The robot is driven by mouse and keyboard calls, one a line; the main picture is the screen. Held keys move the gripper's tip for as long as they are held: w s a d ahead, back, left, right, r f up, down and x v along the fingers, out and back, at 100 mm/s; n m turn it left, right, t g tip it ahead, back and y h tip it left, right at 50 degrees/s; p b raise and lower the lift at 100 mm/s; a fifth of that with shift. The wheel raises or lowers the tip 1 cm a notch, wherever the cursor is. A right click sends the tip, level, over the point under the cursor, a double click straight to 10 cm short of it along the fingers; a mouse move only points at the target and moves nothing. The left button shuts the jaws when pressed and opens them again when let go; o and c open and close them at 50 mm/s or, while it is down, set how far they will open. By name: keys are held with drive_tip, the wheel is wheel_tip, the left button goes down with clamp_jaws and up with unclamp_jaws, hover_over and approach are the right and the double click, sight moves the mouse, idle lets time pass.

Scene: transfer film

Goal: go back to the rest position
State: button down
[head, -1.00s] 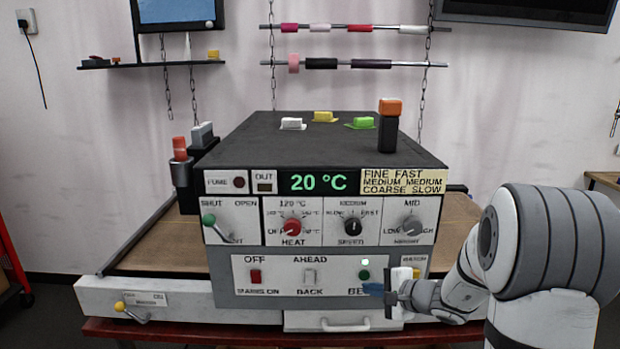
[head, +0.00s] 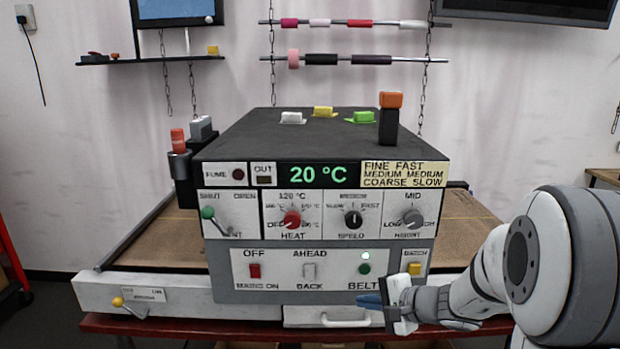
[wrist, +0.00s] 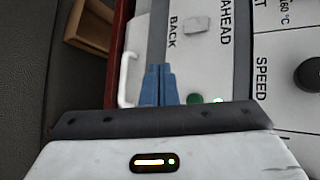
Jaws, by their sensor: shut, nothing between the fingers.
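My gripper (head: 368,300) is in front of the lower right of the machine's front panel, just below the green belt button (head: 364,269). Its blue fingers (wrist: 158,86) are together and empty in the wrist view. The green button (wrist: 194,99) shows just right of the fingertips there, partly hidden by my gripper. My arm comes in from the right edge in the head view. Whether the fingers touch the panel I cannot tell.
The dark-topped machine (head: 270,150) reads 20 °C. A white drawer handle (head: 345,321) is below my gripper. A black post with an orange top (head: 390,100) and several coloured blocks stand on the machine. Free air lies in front.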

drive_tip(key=s+a+r+n+g, duration=0.2)
drive_tip(key=s+a+n+g, duration=0.15)
drive_tip(key=s, duration=0.35)
drive_tip(key=s+d+n+g+h, duration=0.1)
drive_tip(key=s+d+n+h, duration=0.2)
drive_tip(key=s, duration=0.4)
drive_tip(key=s+d+r+n+g+h, duration=0.1)
drive_tip(key=s+d+n+h, duration=0.2)
drive_tip(key=s+n+h, duration=0.2)
drive_tip(key=s+h+p, duration=0.1)
drive_tip(key=s, duration=0.2)
drive_tip(key=shift+s, duration=0.3)
drive_tip(key=shift+r, duration=0.1)
